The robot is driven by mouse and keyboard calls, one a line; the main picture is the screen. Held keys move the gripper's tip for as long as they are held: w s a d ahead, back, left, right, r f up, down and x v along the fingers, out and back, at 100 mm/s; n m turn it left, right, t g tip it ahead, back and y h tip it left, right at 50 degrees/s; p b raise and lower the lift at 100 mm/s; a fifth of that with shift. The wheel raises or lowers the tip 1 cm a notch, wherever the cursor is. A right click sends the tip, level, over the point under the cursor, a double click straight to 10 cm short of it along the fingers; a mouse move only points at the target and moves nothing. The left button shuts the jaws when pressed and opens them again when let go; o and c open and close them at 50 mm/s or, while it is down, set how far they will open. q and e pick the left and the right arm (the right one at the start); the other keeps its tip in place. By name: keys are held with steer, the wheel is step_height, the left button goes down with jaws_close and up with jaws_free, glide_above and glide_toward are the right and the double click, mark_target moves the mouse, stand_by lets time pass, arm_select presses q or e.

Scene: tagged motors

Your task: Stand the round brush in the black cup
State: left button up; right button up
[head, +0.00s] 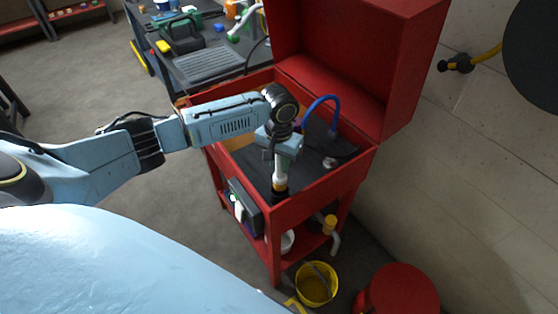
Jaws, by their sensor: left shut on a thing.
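My left gripper (281,157) points down over the near corner of the open red cart. It is shut on a white piece with a yellow-orange band (280,183), which looks like the round brush, held upright. A black part (279,197) is at its lower end. I cannot tell whether this is the brush's own dark end or the black cup. The upper part of the brush is hidden by the gripper. My right gripper is not in view.
The cart's basin (250,160) has raised red walls and a raised lid (345,60) behind. A blue curved hose (319,100) arches inside it. A yellow bucket (316,284) and a red round lid (399,292) are on the floor. A cluttered workbench (205,65) stands behind.

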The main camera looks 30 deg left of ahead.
mark_target(279, 176)
arm_select(q)
steer(key=shift+f+b, duration=0.45)
steer(key=shift+f, duration=1)
steer(key=shift+f+b, duration=0.3)
steer(key=shift+f, duration=0.55)
steer(key=o, duration=1.1)
steer(key=shift+c, duration=0.2)
step_height(279, 176, up, 14)
steer(key=shift+f+p, duration=0.25)
steer(key=shift+p, duration=0.1)
steer(key=shift+f, duration=0.1)
